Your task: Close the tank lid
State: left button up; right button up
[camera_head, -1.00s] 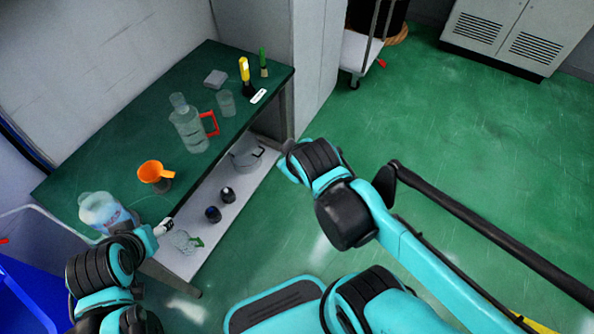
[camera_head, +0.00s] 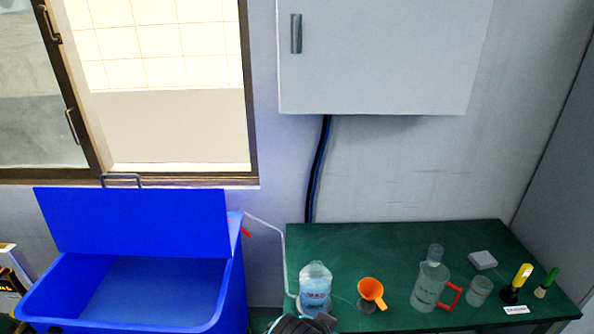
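The blue tank (camera_head: 150,315) stands at the lower left of the head view. Its flat blue lid (camera_head: 135,220) is raised and leans back near the wall under the window, with a grey handle (camera_head: 121,176) at its top edge. The tank's inside shows. A dark part of my arm (camera_head: 300,325) shows at the bottom edge, just right of the tank. Neither gripper's fingers are in view now.
A green-topped table (camera_head: 400,245) stands right of the tank. It holds a clear bottle (camera_head: 315,288), an orange funnel (camera_head: 371,291), a larger clear jug (camera_head: 429,283), a beaker (camera_head: 478,291) and yellow (camera_head: 523,275) and green-handled (camera_head: 551,278) tools. A grey cabinet (camera_head: 385,60) hangs above.

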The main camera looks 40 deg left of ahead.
aim_at(139, 221)
jog(key=u, duration=2.45)
